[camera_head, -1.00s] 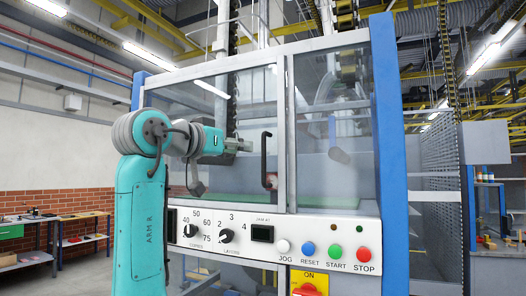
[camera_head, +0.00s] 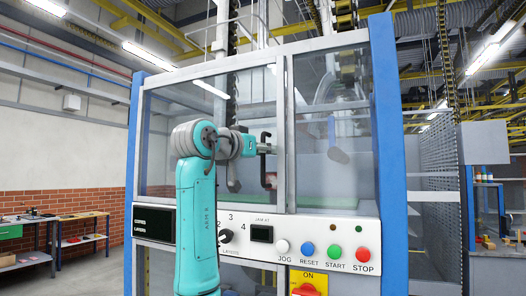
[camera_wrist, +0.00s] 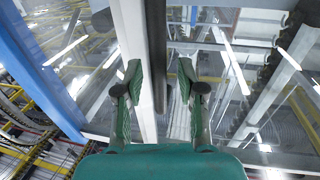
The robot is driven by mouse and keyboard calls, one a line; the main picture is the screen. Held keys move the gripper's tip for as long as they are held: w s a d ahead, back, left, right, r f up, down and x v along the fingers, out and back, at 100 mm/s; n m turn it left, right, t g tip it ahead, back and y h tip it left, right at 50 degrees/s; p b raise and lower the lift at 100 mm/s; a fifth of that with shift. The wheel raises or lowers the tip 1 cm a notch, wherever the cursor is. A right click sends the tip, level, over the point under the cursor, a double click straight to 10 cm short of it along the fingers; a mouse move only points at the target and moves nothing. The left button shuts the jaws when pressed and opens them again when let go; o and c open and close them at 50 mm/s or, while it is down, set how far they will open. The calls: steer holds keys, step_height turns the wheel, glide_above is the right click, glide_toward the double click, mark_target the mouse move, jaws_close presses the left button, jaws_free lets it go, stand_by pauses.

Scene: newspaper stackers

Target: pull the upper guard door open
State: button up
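The upper guard door (camera_head: 172,115) is a clear pane in a grey frame on the machine's front, and it looks closed. Its black upright bar handle (camera_head: 264,170) is near the door's right edge. My gripper (camera_head: 265,148) is at the upper part of the handle and hides some of it. In the wrist view, my gripper's two green fingers (camera_wrist: 160,88) are open, one on each side of the dark handle bar (camera_wrist: 155,40). Gaps show between the bar and the fingers. I cannot tell how deep the bar sits between them.
A control panel (camera_head: 312,232) with knobs and coloured buttons runs below the door. A second clear pane (camera_head: 335,120) is to the right, beside a blue post (camera_head: 388,120). Benches (camera_head: 75,225) stand far left by a brick wall.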

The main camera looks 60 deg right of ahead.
jaws_close()
